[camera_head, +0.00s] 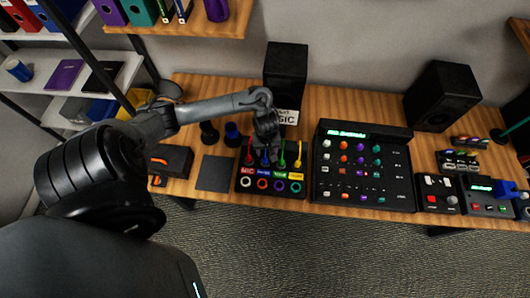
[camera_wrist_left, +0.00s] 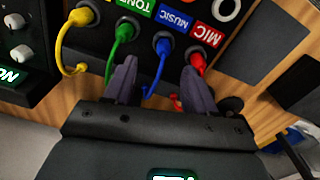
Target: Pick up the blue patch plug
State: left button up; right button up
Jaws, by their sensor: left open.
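The blue patch plug (camera_wrist_left: 163,46) sits in its socket beside the blue MUSIC label, with its blue lead curling down. In the head view the gripper largely covers it. My left gripper (camera_wrist_left: 160,85) is open, with one finger on each side of the blue lead. I cannot tell whether the fingers touch it. The red plug (camera_wrist_left: 196,60) is close to the right finger, and the green plug (camera_wrist_left: 125,31) is beyond the left finger. The yellow plug (camera_wrist_left: 82,16) is farther left. In the head view the left gripper (camera_head: 267,152) is over the patch panel (camera_head: 240,187).
A black mixer console (camera_head: 390,190) stands right of the panel. A black speaker (camera_head: 286,70) and a MUSIC sign (camera_head: 287,116) stand behind the gripper. A dark flat pad (camera_head: 215,173) lies left of the panel. More control boxes (camera_head: 438,193) are on the right.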

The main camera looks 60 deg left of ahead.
pick_arm(q)
jog(key=shift+s+a, duration=0.15)
jog(key=shift+a, duration=0.25)
jog(key=b, duration=0.2)
send_over(265, 159)
jog(key=shift+n, duration=0.3)
notch_tip(265, 159, down, 4)
jog(key=shift+d+f, duration=0.1)
jog(key=shift+f+b, duration=1.25)
jog(key=shift+f, duration=1.7)
grip_shut()
